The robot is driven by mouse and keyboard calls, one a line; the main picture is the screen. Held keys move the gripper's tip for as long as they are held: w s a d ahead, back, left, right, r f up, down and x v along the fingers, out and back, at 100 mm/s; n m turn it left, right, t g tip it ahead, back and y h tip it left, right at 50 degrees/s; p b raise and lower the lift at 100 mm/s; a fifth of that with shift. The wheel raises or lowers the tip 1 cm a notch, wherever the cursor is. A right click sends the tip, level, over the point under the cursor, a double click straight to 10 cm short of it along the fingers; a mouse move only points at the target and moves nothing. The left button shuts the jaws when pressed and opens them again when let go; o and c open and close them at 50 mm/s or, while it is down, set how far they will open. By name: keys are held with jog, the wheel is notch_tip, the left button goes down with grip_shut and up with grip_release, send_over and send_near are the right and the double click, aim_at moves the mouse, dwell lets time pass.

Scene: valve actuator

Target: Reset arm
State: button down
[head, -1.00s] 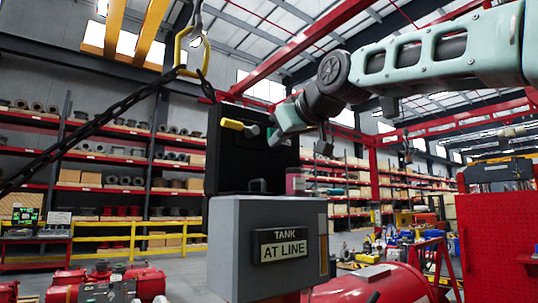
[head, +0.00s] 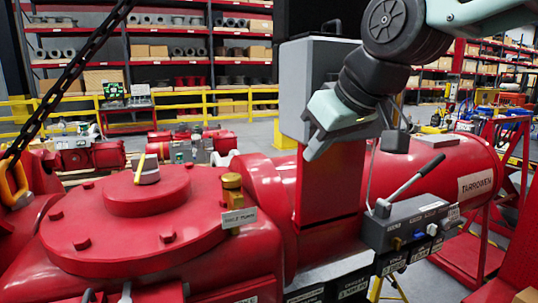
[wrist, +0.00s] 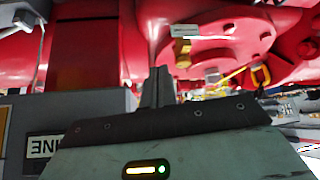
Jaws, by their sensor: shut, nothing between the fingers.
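My gripper (head: 314,152) hangs from the arm in the head view, pale green and pointing down, in front of the red post (head: 330,190) and just below the grey box (head: 297,90). In the wrist view, its dark fingers (wrist: 158,86) are together with nothing between them. The red valve actuator (head: 90,235) fills the lower left of the head view, with a round cover and a small brass fitting (head: 232,188). My arm partly hides the grey box. I cannot tell the exact gap between gripper and post.
A grey manual unit with a lever (head: 412,180) stands right of the post, by the red cylinder (head: 440,160). A chain with a yellow hook (head: 14,183) hangs at left. Yellow rails (head: 230,103) and shelves stand behind. The wrist view shows the grey box's label (wrist: 44,146).

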jog(key=s+d+f+g+h, duration=0.1)
jog(key=s+d+f+g, duration=0.2)
jog(key=s+f, duration=0.8)
jog(key=s+d+f+g+h, duration=0.2)
jog(key=s+d+f+g, duration=0.1)
jog(key=s+f, duration=0.8)
jog(key=shift+s+d+h, duration=0.15)
jog(key=shift+s+h, duration=0.05)
jog(key=shift+h, duration=0.1)
